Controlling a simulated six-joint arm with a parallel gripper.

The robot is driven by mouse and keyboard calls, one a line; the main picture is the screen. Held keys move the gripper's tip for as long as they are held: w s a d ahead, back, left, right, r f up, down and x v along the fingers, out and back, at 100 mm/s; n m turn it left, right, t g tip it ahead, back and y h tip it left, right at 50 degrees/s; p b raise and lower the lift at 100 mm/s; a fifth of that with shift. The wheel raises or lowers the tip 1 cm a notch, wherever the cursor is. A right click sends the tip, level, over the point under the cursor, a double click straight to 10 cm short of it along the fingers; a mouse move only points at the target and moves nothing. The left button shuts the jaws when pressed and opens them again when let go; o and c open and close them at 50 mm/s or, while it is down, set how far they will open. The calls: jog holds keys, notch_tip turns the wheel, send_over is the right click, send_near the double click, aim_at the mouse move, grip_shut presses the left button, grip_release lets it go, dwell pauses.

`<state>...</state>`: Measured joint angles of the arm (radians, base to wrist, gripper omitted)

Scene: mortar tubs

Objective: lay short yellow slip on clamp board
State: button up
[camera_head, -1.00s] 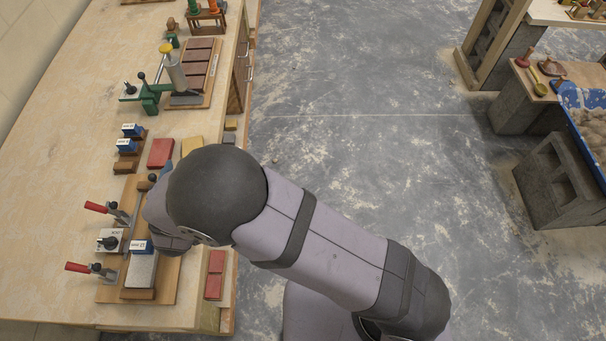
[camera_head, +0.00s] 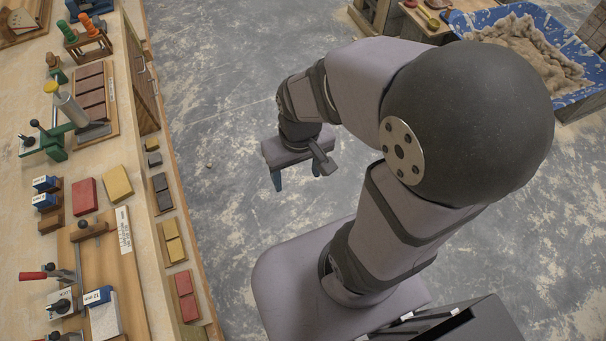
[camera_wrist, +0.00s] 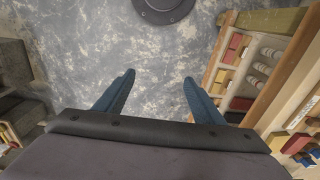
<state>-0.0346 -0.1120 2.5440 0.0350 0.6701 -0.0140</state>
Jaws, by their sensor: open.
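The wooden clamp board (camera_head: 128,262) lies at the lower left on the bench. It bears a red-handled toggle clamp (camera_head: 38,274), a wooden stop and a grey block with a blue label. A larger yellow block (camera_head: 117,181) lies just beyond the board, beside a red one. Two small yellow pieces (camera_head: 172,239) sit in a recess along the bench's edge; I cannot tell which yellow piece is the short slip. My gripper (camera_head: 296,175) hangs over the floor, right of the bench, away from all of these. In the wrist view its blue fingers (camera_wrist: 158,77) are apart with nothing between them.
Dark pieces (camera_head: 161,190) and red pieces (camera_head: 186,295) share the bench-edge strip. A green dispenser stand (camera_head: 45,140) and a board of brown blocks (camera_head: 92,92) stand farther back. A blue tub of mortar (camera_head: 535,50) is at the upper right. Open floor lies between.

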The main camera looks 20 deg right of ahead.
jog(key=shift+s+d, duration=0.55)
jog(key=shift+s, duration=0.05)
jog(key=shift+o, duration=1)
jog(key=shift+s+d+g, duration=0.2)
jog(key=shift+g, duration=0.1)
jog(key=shift+w+a, duration=0.1)
jog(key=w+a+n+t+h, duration=0.1)
jog(key=w+a+t, duration=0.1)
jog(key=w+a, duration=0.75)
jog(key=n+t+y, duration=0.3)
jog(key=t, duration=0.1)
send_near(117, 184)
jog(key=shift+w+d+f, duration=0.1)
jog(key=shift+w+f, duration=0.1)
jog(key=shift+f, duration=0.15)
jog(key=shift+p+x, duration=1.25)
jog(key=shift+x, duration=2.4)
